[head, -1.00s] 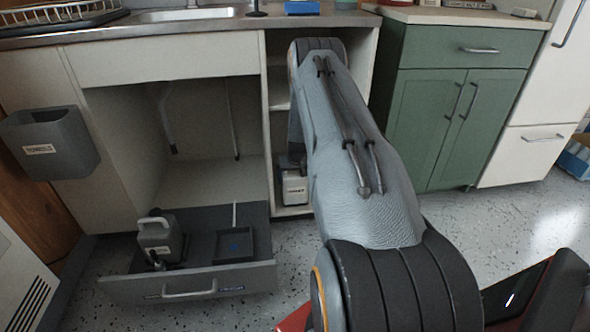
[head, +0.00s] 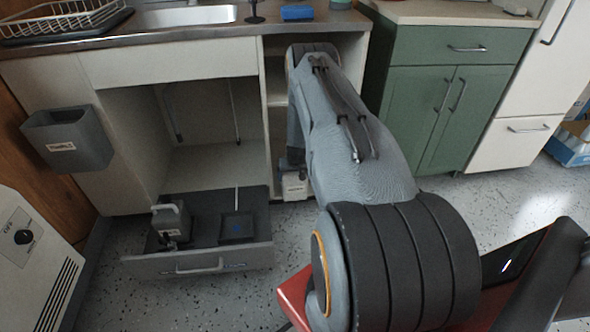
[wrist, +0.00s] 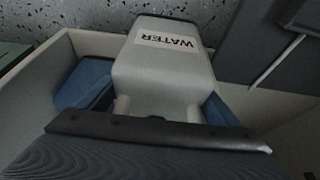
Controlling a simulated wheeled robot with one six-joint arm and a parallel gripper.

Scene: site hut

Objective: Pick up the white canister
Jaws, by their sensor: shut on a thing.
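The white canister (wrist: 165,70) fills the middle of the wrist view, its WATER label upside down there. In the head view its lower part (head: 295,187) shows at the bottom of the narrow open cubby, left of my arm. My gripper (wrist: 158,130) lies as a dark bar across the canister's handle, whose two posts show beside it, and is shut on it. In the head view my arm largely hides the gripper and the canister's top. I cannot tell whether the canister touches the cubby floor.
A pulled-out drawer (head: 262,257) stands left of the cubby (head: 310,125), holding a grey canister (head: 170,222) and a small dark tray (head: 236,240). A green cabinet (head: 430,120) stands to the right. Blue shapes (wrist: 85,85) flank the canister.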

